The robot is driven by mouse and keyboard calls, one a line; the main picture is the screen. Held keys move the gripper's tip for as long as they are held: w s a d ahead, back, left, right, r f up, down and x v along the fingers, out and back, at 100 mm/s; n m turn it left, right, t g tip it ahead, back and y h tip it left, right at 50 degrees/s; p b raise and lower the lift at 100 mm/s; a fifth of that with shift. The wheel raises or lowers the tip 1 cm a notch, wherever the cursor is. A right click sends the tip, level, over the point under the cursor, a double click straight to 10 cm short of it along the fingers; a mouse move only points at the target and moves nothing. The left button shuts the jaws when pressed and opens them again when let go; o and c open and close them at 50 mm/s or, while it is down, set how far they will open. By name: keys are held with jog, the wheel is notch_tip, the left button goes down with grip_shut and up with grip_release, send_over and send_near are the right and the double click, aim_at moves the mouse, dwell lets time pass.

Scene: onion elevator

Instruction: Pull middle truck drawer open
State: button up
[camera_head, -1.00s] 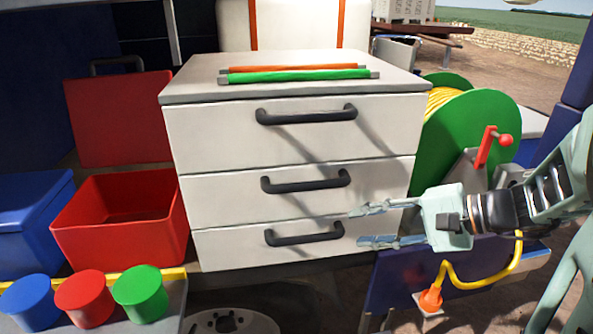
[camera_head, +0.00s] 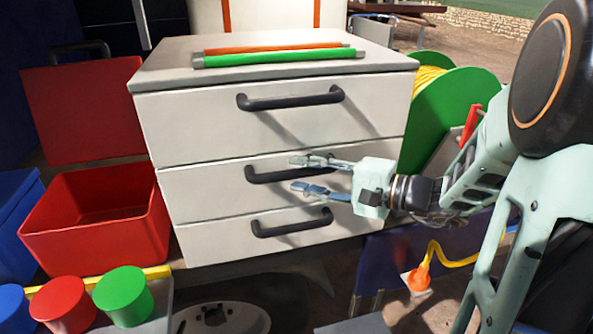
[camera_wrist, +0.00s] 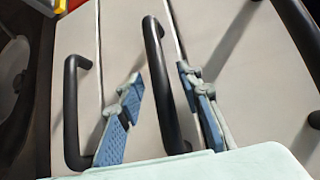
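The truck drawer unit is white with three stacked drawers, all shut, each with a dark bar handle. The middle drawer (camera_head: 205,190) has its middle handle (camera_head: 268,177) partly hidden by my fingers. My gripper (camera_head: 302,174) is open, coming in from the right, with one finger above and one below the handle's line. In the wrist view, the middle handle (camera_wrist: 157,75) lies between the two open blue-padded fingers (camera_wrist: 166,103), with gaps visible on both sides. The bottom handle (camera_wrist: 72,110) is left of the fingers there.
The top handle (camera_head: 290,101) and bottom handle (camera_head: 290,223) are close above and below. A green reel (camera_head: 445,115) stands to the right, an open red box (camera_head: 95,225) to the left. Orange and green rods (camera_head: 280,58) lie on top of the unit.

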jog(key=shift+x, duration=1)
jog(key=shift+c, duration=0.3)
grip_shut()
